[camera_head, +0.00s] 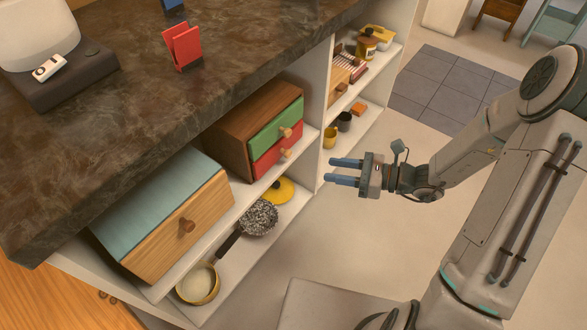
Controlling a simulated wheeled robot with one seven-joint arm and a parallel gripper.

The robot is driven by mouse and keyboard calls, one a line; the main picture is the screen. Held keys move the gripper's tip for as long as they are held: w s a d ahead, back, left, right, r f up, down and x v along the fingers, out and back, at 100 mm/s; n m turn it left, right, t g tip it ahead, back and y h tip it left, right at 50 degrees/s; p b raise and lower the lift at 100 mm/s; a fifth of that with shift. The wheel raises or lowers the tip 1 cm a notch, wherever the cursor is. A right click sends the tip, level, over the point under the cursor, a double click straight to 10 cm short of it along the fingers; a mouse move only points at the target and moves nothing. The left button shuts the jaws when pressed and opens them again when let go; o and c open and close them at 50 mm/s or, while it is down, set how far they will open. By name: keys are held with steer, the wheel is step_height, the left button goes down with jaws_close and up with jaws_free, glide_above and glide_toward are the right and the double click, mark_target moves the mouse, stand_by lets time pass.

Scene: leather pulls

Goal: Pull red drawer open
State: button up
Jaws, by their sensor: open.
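The red drawer (270,163) is the lower drawer of a small wooden cabinet (238,127) on the upper shelf under the counter. It looks closed. Its round wooden knob (286,154) faces toward the lower right. A green drawer (270,134) with its own wooden knob (286,132) sits directly above it. My gripper (332,171) has two blue-tipped fingers pointing left toward the shelf. It is open and empty, to the right of the red drawer's knob and apart from it.
A white shelf divider (326,120) stands between the cabinet and another shelf bay with mugs. A larger wooden box (175,225) with a knob sits left on the same shelf. Pans (198,284) lie below. The dark counter (130,110) overhangs the shelves. Floor in front is clear.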

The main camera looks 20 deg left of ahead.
mark_target(291, 155)
steer(key=w+f+m+t+y+b, duration=0.1)
steer(key=w+f+m+t+b, duration=0.3)
steer(key=f, duration=0.3)
steer(key=shift+m, duration=0.5)
steer(key=x, duration=0.4)
steer(key=b+x, duration=0.1)
steer(key=x, duration=0.4)
steer(key=b+x, duration=0.1)
steer(key=x, duration=0.3)
steer(key=shift+s+a+r, duration=0.1)
steer(key=shift+a+r, duration=0.15)
